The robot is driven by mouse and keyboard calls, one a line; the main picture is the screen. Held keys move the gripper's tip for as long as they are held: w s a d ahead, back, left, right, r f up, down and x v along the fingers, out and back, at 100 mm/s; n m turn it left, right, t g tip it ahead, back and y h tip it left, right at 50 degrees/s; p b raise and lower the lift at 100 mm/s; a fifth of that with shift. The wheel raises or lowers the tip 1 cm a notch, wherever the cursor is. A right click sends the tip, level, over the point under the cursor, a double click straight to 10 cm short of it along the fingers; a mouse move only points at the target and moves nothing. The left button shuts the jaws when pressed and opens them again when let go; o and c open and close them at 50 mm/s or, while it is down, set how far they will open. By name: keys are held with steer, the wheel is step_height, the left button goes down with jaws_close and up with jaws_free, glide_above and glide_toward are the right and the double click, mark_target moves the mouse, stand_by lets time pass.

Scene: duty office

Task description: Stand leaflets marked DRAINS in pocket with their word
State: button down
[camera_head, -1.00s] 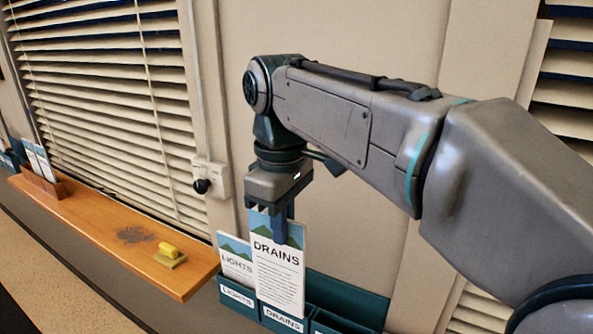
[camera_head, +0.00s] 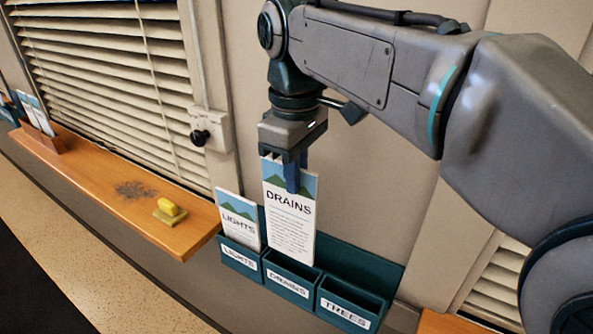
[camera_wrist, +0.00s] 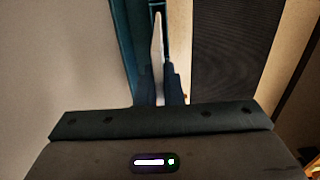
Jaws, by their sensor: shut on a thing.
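My gripper (camera_head: 290,176) is shut on the top of a white leaflet marked DRAINS (camera_head: 289,225), which has a green and blue picture at its top. The leaflet hangs upright with its lower end at the mouth of the green pocket labelled DRAINS (camera_head: 288,284); I cannot tell how deep it is in. In the wrist view the leaflet (camera_wrist: 158,60) shows edge-on between the two fingers (camera_wrist: 158,88), with the green rack (camera_wrist: 127,50) beside it.
A LIGHTS leaflet (camera_head: 238,222) stands in the LIGHTS pocket (camera_head: 240,261) on the left. The TREES pocket (camera_head: 347,305) on the right looks empty.

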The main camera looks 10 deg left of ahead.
steer(key=shift+f+b, duration=4)
steer(key=shift+f, duration=0.9)
steer(key=c, duration=1.5)
jaws_free()
steer(key=shift+r, duration=0.1)
